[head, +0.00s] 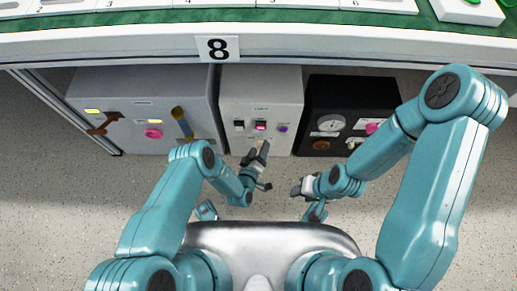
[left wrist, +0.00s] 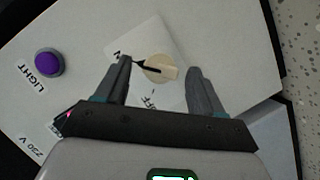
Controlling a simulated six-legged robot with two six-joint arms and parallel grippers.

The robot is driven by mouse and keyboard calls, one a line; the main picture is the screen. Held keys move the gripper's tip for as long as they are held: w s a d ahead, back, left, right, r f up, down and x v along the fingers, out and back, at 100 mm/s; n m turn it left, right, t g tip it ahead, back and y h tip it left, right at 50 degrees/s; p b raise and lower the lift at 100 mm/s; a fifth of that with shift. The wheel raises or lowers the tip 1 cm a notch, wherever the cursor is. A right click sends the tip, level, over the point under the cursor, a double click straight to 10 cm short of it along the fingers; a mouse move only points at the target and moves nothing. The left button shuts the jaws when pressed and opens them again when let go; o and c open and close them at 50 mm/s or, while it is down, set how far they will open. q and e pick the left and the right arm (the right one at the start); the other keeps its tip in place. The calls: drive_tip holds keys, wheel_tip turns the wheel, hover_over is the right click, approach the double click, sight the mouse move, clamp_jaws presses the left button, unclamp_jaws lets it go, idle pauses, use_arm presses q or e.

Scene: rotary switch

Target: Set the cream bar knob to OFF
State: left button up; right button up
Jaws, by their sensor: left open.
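The cream bar knob (left wrist: 160,68) is on a white plate on the light panel in the left wrist view. A dark pointer-like mark at its left side reaches toward a partly visible label ending in "N". A partly visible "FF" label is below the knob. My left gripper (left wrist: 158,65) is open, one finger on each side of the knob; contact is not clear. In the head view my left gripper (head: 257,151) is in front of the white box (head: 288,93) and the knob cannot be made out. My right gripper (head: 303,188) is right of it, away from the boxes.
A purple LIGHT button (left wrist: 49,64) is left of the knob in the left wrist view. A grey cabinet (head: 150,85) with a pink button is to the left, and a black box (head: 335,90) with a gauge to the right. The tabletop edge (head: 330,45) overhangs the boxes.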

use_arm(q)
drive_tip(key=c, duration=1)
drive_tip(key=shift+c, duration=0.2)
drive_tip(key=o, duration=1)
drive_tip(key=shift+o, duration=0.2)
